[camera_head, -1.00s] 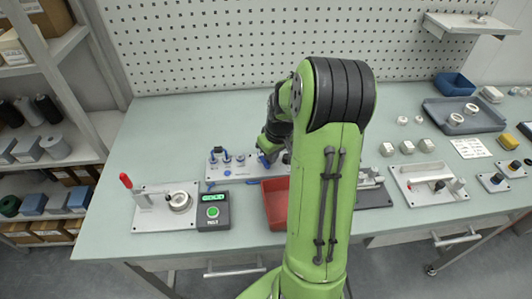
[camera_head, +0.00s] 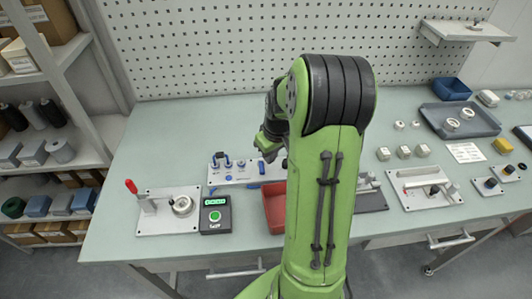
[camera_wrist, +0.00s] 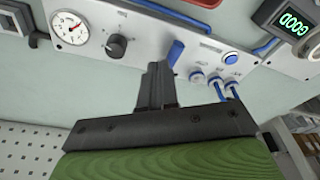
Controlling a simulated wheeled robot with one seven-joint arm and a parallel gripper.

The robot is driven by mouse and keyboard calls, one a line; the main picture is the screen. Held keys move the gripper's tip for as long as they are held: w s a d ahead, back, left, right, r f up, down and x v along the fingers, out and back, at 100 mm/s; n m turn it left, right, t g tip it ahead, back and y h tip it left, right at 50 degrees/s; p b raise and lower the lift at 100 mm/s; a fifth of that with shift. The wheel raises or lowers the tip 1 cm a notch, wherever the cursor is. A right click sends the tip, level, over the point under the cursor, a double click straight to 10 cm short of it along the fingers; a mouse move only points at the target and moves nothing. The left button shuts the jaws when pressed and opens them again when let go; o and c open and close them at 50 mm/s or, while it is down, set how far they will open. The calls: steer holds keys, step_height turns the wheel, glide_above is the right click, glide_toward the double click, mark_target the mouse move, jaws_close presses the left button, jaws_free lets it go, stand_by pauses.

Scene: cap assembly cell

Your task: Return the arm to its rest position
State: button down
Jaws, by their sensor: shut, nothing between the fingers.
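My green arm rises through the middle of the head view. My gripper (camera_head: 268,153) is over the back of the bench, partly hidden behind the arm. In the wrist view the dark fingers (camera_wrist: 157,72) are together and empty. Just beyond their tips is a blue lever (camera_wrist: 175,52) on a light grey panel (camera_wrist: 140,40); the fingers appear apart from it. The panel also shows in the head view (camera_head: 236,181).
The panel carries a gauge (camera_wrist: 70,27), a black knob (camera_wrist: 116,46) and blue hose fittings. A red bin (camera_head: 273,205), a green-lit box (camera_head: 215,214) and a red-handled clamp fixture (camera_head: 165,215) stand in front. A pegboard (camera_head: 250,45) is behind.

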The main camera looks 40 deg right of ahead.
steer(key=v, duration=0.1)
steer(key=p+v, duration=0.1)
steer(key=shift+w+r, duration=0.2)
steer(key=shift+r, duration=0.15)
